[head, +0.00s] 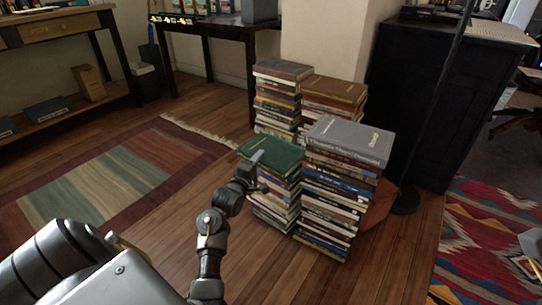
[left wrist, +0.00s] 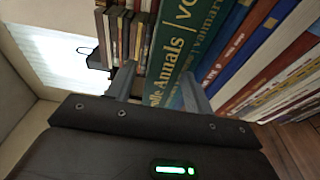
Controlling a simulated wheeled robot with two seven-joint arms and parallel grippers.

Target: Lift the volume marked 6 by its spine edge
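A green book (head: 272,150) lies on top of the front left book stack (head: 274,205). Its green spine also shows in the left wrist view (left wrist: 182,45), with lettering that reads in part "Annals" and "vo"; no number 6 is legible. My left gripper (head: 259,172) is at the near left side of this stack, at the height of the green book. In the left wrist view its two fingers (left wrist: 159,78) are apart, with the green spine showing between them. I cannot tell whether they touch it.
A taller stack topped by a grey book (head: 350,137) stands close on the right. A black cabinet (head: 440,100) is at the right. The floor in front is clear.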

